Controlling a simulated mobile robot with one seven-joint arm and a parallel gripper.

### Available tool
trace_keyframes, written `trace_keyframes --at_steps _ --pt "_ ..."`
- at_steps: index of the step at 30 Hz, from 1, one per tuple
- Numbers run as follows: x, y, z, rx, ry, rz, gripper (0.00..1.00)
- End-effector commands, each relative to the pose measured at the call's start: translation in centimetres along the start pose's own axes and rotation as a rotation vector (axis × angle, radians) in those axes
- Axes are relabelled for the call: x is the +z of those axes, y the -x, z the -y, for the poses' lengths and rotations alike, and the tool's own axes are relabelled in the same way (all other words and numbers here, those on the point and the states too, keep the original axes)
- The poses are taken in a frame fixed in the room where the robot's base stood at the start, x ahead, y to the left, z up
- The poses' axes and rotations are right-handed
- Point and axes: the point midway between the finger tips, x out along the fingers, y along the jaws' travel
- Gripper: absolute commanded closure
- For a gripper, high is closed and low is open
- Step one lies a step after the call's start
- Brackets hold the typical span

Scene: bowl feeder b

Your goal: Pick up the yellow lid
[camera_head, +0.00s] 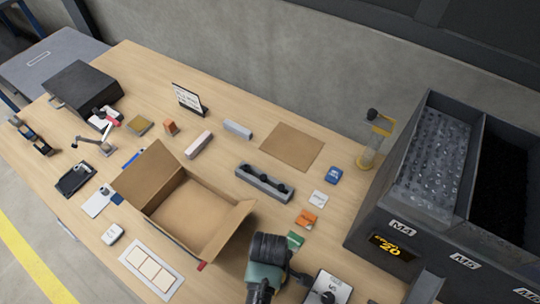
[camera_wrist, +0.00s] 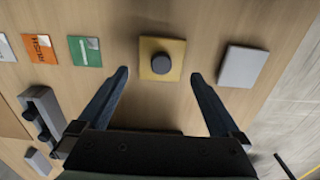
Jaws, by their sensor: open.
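The yellow lid (camera_wrist: 154,71) is a square plate with a dark round knob on top. It lies flat on the wooden table in the upper middle of the wrist view. My gripper (camera_wrist: 160,74) is open and empty. Its two fingertips appear on either side of the lid, with wood showing between each finger and the lid. How high they are above the table is hard to tell. In the head view my gripper (camera_head: 270,268) is low over the near part of the table, and I cannot make out the lid there.
A green card (camera_wrist: 86,50) and an orange card (camera_wrist: 39,48) lie left of the lid, and a grey square (camera_wrist: 243,66) lies to its right. A grey holder with dark knobs (camera_head: 262,184) and an open cardboard box (camera_head: 150,190) stand nearby. Dark bins (camera_head: 400,215) rise at the right.

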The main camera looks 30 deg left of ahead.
Motion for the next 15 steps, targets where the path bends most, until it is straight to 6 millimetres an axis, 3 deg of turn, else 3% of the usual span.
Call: trace_keyframes --at_steps 9,15 --pt "0.4 -3.8 0.3 -0.002 -0.001 0.001 0.00" --pt "0.4 -4.9 0.2 0.000 -0.001 0.000 0.00"
